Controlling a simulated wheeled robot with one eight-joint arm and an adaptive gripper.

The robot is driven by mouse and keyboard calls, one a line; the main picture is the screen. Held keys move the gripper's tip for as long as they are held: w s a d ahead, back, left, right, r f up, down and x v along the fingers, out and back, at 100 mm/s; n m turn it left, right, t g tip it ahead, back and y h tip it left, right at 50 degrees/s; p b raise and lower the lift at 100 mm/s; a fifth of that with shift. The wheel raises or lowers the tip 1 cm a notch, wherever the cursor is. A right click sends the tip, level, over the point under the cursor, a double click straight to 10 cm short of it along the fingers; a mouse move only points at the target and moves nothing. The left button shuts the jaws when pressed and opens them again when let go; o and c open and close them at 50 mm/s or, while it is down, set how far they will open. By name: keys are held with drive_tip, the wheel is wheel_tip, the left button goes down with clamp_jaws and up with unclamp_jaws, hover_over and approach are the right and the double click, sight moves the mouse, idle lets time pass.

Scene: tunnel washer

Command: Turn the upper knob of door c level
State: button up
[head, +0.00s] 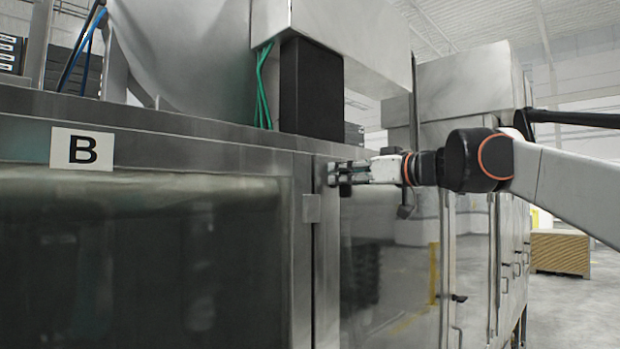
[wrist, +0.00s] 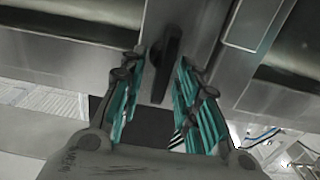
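A dark, elongated knob (wrist: 166,62) sits on a metal post in the wrist view. Its long side runs roughly up and down the picture, much along the post. My gripper (wrist: 160,76) is open, with one teal-lined finger on each side of the knob and gaps visible between. In the head view my gripper (head: 345,176) reaches from the right to the top of the post beside a glossy door panel (head: 390,270). The knob there is mostly hidden by the fingers. No C label shows.
Door B, with its label (head: 82,149), fills the left of the head view. A black box (head: 311,90) and green cables (head: 263,90) stand above the post. Further door handles (head: 457,298) lie to the right. Open floor and a wooden stack (head: 559,252) are at far right.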

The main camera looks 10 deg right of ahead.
drive_tip(key=shift+w+a, duration=0.15)
drive_tip(key=shift+s+d+r, duration=0.1)
drive_tip(key=shift+s+d, duration=0.1)
drive_tip(key=shift+c, duration=0.2)
drive_tip(key=shift+a, duration=0.1)
clamp_jaws()
